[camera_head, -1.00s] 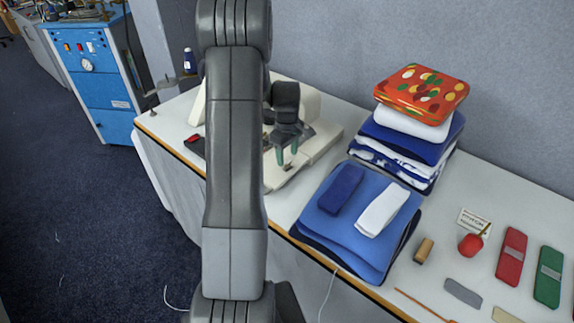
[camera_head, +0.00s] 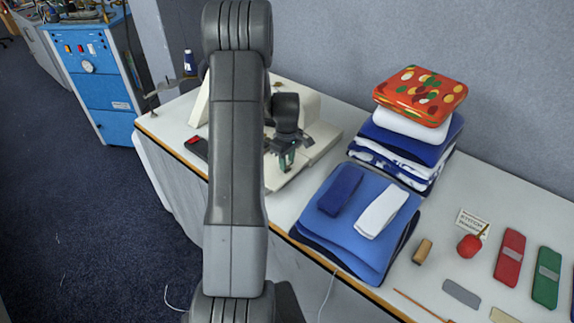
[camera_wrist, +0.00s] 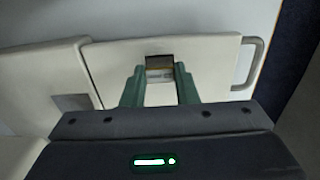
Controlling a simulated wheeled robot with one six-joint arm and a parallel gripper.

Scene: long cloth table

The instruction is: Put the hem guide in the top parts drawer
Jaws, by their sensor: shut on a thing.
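My gripper (camera_head: 287,162) points down over the cream machine's flat bed (camera_head: 310,158). In the wrist view its two green fingers (camera_wrist: 160,78) are closed on a small block with a dark top and a tan and grey face, which I take as the hem guide (camera_wrist: 160,66). It sits between the fingertips, just above or on the cream bed; I cannot tell if it touches. In the head view the hem guide is too small to make out. No drawer is clearly recognisable as the top parts drawer.
A blue folded cloth stack (camera_head: 322,235) lies right of the machine, with a taller folded pile (camera_head: 418,135) behind. A red apple-like thing (camera_head: 469,246), a red block (camera_head: 510,257) and a green block (camera_head: 547,277) lie farther right. A blue cabinet (camera_head: 100,85) stands at the left.

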